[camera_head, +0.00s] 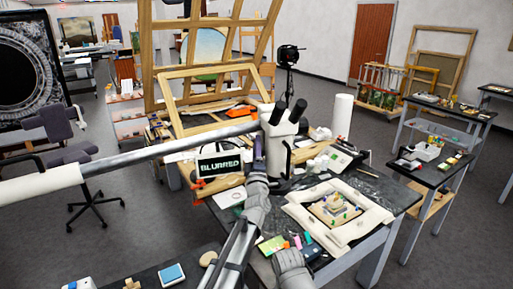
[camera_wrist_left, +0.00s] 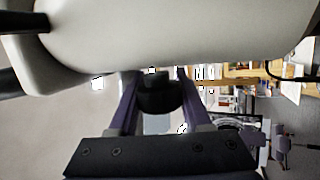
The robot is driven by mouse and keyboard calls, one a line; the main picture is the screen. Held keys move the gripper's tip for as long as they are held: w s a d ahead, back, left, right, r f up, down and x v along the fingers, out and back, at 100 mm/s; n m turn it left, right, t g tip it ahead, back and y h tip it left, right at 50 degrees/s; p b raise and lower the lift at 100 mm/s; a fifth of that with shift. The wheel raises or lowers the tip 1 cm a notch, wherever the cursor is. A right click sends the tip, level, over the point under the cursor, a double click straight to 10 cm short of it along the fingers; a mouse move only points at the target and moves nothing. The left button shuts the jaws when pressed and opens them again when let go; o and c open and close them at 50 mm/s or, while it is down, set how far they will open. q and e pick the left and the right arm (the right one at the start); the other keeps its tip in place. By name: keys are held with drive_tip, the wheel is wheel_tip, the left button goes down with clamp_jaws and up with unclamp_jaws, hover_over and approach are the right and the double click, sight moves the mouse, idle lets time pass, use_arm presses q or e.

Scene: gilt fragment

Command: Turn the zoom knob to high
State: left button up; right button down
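The pale microscope head (camera_head: 281,140) hangs on a long grey boom over the workbench, with dark eyepieces on top. A small display (camera_head: 219,165) in front of it reads BLURRED. My left gripper (camera_head: 258,180) is up against the lower part of the head, and its fingers are hard to make out there. In the left wrist view the left gripper (camera_wrist_left: 158,88) has its two purple fingers either side of a round black knob (camera_wrist_left: 159,97), below the pale microscope body (camera_wrist_left: 165,35). Whether they press on it, I cannot tell. The knob's setting is not visible. My right gripper is hidden.
A padded tray (camera_head: 345,232) with a gilt fragment (camera_head: 335,209) lies on the bench right of my left arm. A white roll (camera_head: 342,117) stands behind it. Wooden frames (camera_head: 210,85) rise at the back. Part of my right arm shows at the bottom.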

use_arm(q)
clamp_jaws()
drive_tip(key=m+t+b, duration=0.1)
drive_tip(key=t+h+b, duration=0.1)
drive_tip(key=b, duration=0.1)
drive_tip(key=r+m+t+h+b, duration=0.1)
drive_tip(key=t+b, duration=0.1)
drive_tip(key=shift+s+d+m, duration=0.1)
drive_tip(key=shift+s+m, duration=0.2)
drive_tip(key=shift+s, duration=0.05)
drive_tip(key=o, duration=0.6)
unclamp_jaws()
drive_tip(key=shift+f+b, duration=0.1)
drive_tip(key=shift+b, duration=0.2)
drive_tip(key=b+v, duration=0.5)
drive_tip(key=v, duration=0.2)
drive_tip(key=shift+s+f, duration=0.3)
